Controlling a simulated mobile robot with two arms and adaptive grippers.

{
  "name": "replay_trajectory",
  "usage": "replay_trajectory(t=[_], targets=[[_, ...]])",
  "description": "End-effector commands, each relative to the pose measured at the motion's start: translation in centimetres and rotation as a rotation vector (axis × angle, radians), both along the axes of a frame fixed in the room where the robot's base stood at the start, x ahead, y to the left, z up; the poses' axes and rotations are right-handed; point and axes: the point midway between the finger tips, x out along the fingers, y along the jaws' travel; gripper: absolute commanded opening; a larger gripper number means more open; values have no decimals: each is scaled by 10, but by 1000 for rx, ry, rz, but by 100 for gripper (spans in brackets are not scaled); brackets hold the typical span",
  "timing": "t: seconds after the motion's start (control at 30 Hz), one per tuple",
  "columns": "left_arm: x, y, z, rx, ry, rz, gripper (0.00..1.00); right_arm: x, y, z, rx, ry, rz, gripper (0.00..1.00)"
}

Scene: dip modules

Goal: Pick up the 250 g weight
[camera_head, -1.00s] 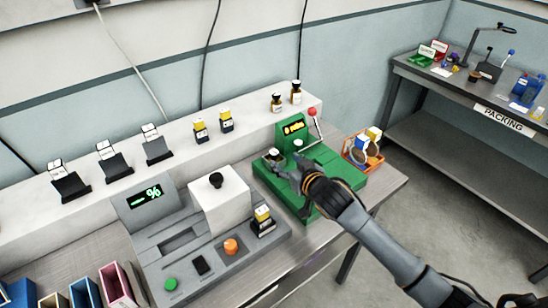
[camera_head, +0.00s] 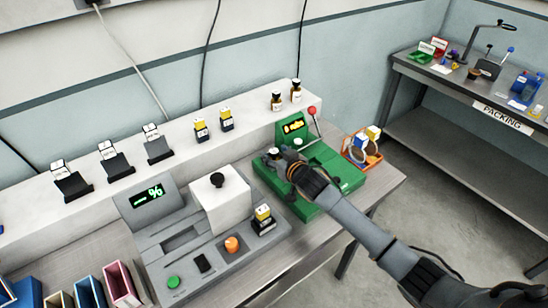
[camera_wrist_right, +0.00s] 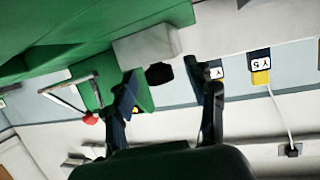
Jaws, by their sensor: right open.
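The green device (camera_head: 330,182) has a lit display and a lever with a red ball. A small pale and dark piece (camera_head: 272,153) stands on its left part. My right gripper (camera_head: 280,158) is right beside it, and its fingertips are partly hidden in the head view. In the right wrist view, the open fingers (camera_wrist_right: 167,100) have a pale grey block with a black knob (camera_wrist_right: 146,46) just beyond them, against the green device. This may be the 250 g weight, but I can read no mark on it. The block is not held. My left gripper is not in view.
A grey console (camera_head: 163,230) with a white knobbed box (camera_head: 220,203) stands left of the green device. An orange basket (camera_head: 362,155) stands to its right. A packing bench (camera_head: 440,88) is at the far right.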

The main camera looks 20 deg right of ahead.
Motion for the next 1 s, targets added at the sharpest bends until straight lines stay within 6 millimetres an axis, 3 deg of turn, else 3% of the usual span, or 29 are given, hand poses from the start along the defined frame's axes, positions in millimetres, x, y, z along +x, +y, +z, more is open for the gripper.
replay_trajectory(t=[0.1,0.3,0.4,0.77,1.0], targets=[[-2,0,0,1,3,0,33,0,0,0,0,0,0,56],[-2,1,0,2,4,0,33,0,0,0,0,0,0,15],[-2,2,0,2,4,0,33,0,0,0,0,0,0,0],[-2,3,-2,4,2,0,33,0,0,4,0,-4,0,0],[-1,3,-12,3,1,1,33,1,-1,26,0,-8,0,0]])
